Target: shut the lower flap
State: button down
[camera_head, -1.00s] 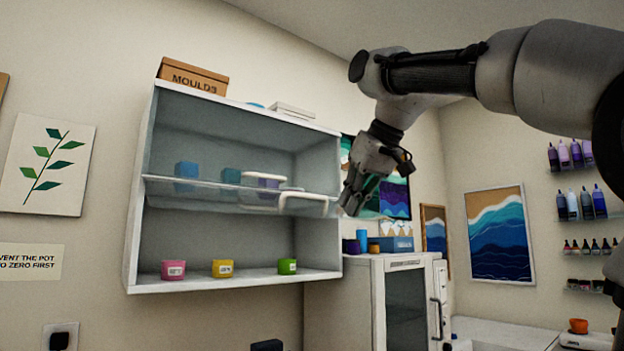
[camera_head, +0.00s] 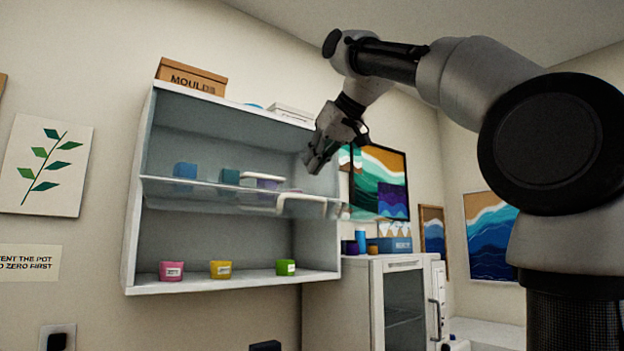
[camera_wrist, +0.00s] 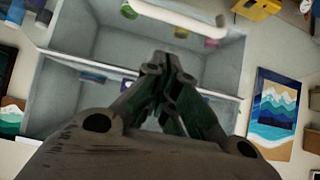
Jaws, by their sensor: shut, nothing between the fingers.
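The white wall cabinet (camera_head: 132,240) has an upper and a lower compartment, both open at the front. A clear flap (camera_head: 215,192) sticks out at mid-height, with white bar handles (camera_head: 300,198) on it. I cannot tell whether one or two panels overlap there. The lower compartment is uncovered. My gripper (camera_head: 312,165) is shut and empty, in front of the upper compartment's right side, above the handles in the picture. In the wrist view my gripper (camera_wrist: 165,62) points at the cabinet, and a white handle (camera_wrist: 180,18) shows beyond its tips, apart from them.
Pink (camera_head: 172,271), yellow (camera_head: 221,269) and green (camera_head: 285,267) pots stand on the lower shelf. Blue (camera_head: 186,171) and teal (camera_head: 230,176) pots are in the upper compartment. A moulds box (camera_head: 190,76) sits on top. A white cabinet (camera_head: 358,300) stands at lower right.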

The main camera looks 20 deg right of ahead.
jog(key=shift+w+a+f, duration=0.1)
jog(key=shift+w+f, duration=0.1)
jog(key=shift+f, duration=0.85)
jog(key=shift+w+f, duration=0.2)
jog(key=shift+f, duration=0.85)
